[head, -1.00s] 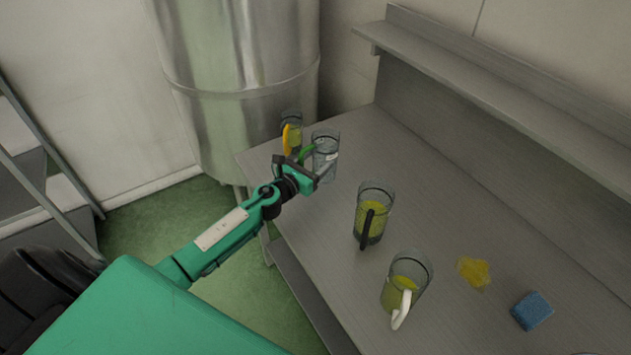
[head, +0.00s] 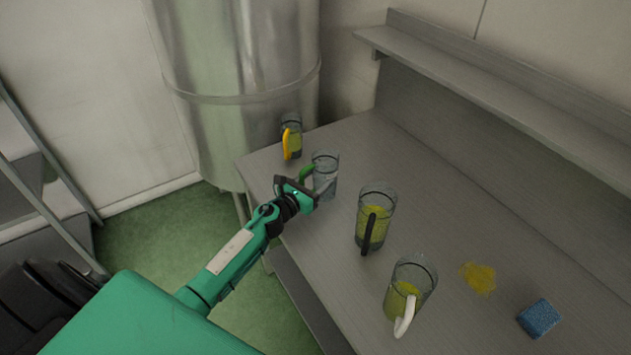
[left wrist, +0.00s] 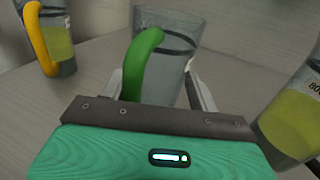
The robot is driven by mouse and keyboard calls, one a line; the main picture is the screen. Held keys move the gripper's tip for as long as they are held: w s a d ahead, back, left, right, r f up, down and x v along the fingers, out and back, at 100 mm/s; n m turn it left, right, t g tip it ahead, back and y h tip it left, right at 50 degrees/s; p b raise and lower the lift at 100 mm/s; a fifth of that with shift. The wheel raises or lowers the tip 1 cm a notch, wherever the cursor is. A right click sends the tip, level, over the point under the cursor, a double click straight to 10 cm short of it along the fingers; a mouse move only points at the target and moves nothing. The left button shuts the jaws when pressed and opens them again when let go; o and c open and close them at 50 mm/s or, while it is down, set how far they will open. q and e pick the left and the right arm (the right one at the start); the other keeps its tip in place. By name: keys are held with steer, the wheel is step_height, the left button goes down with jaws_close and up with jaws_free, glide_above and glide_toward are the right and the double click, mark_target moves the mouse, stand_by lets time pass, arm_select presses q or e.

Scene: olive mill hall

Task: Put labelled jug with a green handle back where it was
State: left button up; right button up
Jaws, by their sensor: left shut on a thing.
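The clear jug with a green handle (head: 326,166) is at the far end of the steel table, between the yellow-handled jug and the black-handled jug. It looks upright and empty of yellow liquid. In the left wrist view the jug (left wrist: 172,82) stands between my fingers, its green handle towards my palm and a bit of pale label at its right edge. My left gripper (head: 312,192) is shut on it. Whether its base touches the table is hard to tell. My right gripper is not in view.
The yellow-handled jug (head: 291,140) stands behind it near the metal tank (head: 240,90). The black-handled jug (head: 376,222) and white-handled jug (head: 411,282) stand nearer. A yellow spill (head: 479,277) and blue sponge (head: 539,318) lie right. A shelf (head: 490,85) runs along the wall.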

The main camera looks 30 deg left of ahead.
arm_select(q)
steer(key=o, duration=1.4)
steer(key=shift+r+p, duration=0.2)
steer(key=shift+p, duration=0.1)
steer(key=s+b, duration=0.1)
steer(key=s, duration=0.2)
steer(key=s+a+b, duration=0.1)
steer(key=s, duration=0.3)
steer(key=s+a, duration=0.1)
steer(key=s, duration=0.3)
steer(key=shift+b, duration=0.4)
steer(key=shift+s+a, duration=0.15)
steer(key=shift+s, duration=0.25)
